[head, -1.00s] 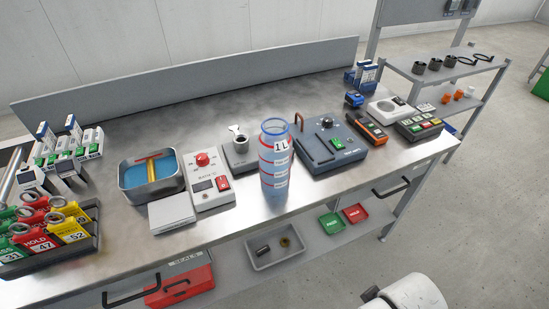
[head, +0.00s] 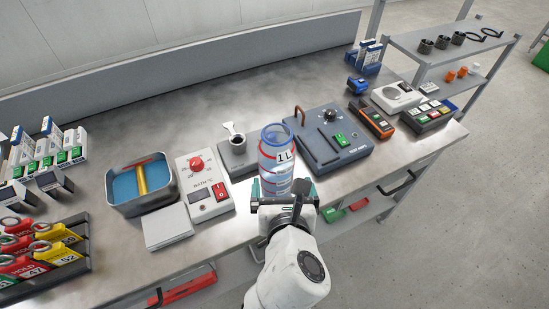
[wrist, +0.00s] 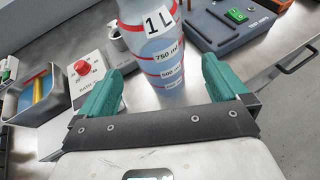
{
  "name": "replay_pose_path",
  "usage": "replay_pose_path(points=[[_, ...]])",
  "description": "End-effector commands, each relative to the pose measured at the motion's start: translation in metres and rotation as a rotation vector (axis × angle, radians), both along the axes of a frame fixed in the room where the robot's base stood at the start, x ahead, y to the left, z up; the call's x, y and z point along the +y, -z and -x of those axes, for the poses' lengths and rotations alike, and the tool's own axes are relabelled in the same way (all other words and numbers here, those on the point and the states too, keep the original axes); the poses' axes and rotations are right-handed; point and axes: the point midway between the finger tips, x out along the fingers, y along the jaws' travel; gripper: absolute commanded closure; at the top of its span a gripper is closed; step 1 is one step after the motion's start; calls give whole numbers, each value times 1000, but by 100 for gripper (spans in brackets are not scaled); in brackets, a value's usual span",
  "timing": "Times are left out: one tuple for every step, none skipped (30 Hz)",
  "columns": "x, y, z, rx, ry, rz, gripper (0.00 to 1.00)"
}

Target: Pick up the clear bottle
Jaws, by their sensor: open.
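The clear bottle (head: 275,158) is bluish and see-through, with red bands and a "1 L" label. It stands upright near the front edge of the bench (head: 118,247). My gripper (head: 283,190) is open just in front of it, hiding its lower part in the head view. In the wrist view the bottle (wrist: 158,50) stands just beyond and between the two green fingers of my gripper (wrist: 160,84). I see no finger closed on it. Its top is cut off there.
A white bath control box (head: 207,190) and a grey block with a metal cup (head: 236,152) stand left of the bottle. A dark blue tester (head: 328,142) stands close on its right. A water tray (head: 142,187) is farther left. The bench behind is clear.

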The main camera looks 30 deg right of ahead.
Motion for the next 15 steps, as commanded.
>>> replay_pose_path(points=[[2,-2,-2,-2,-14,23,0],[2,-2,-4,-1,-19,33,0],[1,-1,-8,-2,-22,40,0],[0,0,-11,-2,-21,43,0],[-2,2,-15,-1,-21,41,0],[-5,4,-21,-1,-20,42,0],[-6,6,-25,-1,-20,41,0],[-8,8,-29,-2,-19,40,0],[-10,10,-34,-1,-20,39,0],[-11,12,-37,-1,-20,39,0],[-13,13,-40,-1,-19,40,0],[-14,15,-44,-1,-19,40,0],[-15,16,-46,-1,-19,39,0],[-16,16,-48,-1,-20,39,0],[-16,17,-49,-2,-21,38,0]])
